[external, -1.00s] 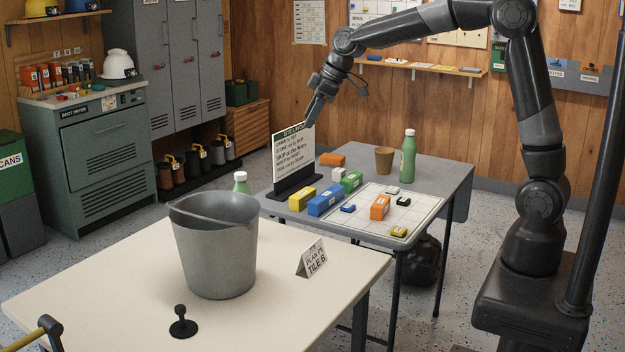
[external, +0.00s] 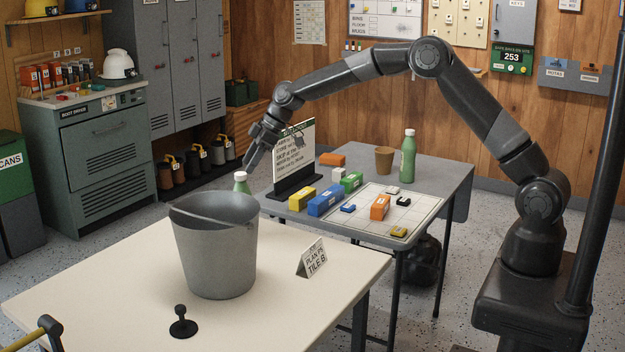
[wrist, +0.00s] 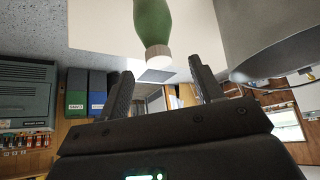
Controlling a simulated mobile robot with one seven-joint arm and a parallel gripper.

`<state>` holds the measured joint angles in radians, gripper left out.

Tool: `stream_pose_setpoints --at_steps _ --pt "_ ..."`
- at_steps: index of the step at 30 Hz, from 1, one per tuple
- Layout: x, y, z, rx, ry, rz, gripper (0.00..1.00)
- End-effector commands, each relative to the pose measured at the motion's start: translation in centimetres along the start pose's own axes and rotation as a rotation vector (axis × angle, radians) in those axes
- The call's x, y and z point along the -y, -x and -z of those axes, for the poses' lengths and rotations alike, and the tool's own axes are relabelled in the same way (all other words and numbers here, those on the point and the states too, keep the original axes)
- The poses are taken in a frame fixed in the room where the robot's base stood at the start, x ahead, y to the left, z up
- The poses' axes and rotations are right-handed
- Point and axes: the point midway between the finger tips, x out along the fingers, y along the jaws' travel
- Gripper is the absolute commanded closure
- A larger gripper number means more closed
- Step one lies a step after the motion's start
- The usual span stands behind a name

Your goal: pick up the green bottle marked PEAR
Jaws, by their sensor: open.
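A green bottle with a white cap (external: 241,184) stands behind the grey bucket, which hides its lower part. In the wrist view the green bottle (wrist: 153,20) comes in from the top edge, its cap just beyond the fingertips and roughly between their lines. My gripper (external: 248,166) is open and empty, pointing down close above the cap; its two fingers (wrist: 162,82) also show in the wrist view. A second green bottle (external: 408,160) with a pale cap stands on the grey table. No PEAR marking is readable on either bottle.
The large grey bucket (external: 214,255) stands on the cream table (external: 110,285), very near the first bottle. A sign board (external: 294,160) stands close to my wrist. A tile sign (external: 311,257) and a black knob (external: 182,322) are on the cream table. Blocks crowd the grey table (external: 440,175).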

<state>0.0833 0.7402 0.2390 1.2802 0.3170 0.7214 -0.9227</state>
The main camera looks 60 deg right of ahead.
Motion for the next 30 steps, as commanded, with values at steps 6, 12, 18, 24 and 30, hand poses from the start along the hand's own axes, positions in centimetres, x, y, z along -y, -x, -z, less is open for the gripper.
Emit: stream_pose_setpoints --at_steps 6,12,18,24,30 --pt "0.0 -2.8 0.0 0.001 -0.001 0.001 0.4" --pt "-0.2 -5.4 0.1 0.001 -0.001 0.001 0.4" --pt "-0.3 -7.5 0.1 0.001 -0.001 0.0 0.4" --pt "-0.3 -7.7 0.1 0.0 -0.001 -0.001 0.4" --pt "-0.3 -7.7 0.1 0.0 -0.001 -0.001 0.51"
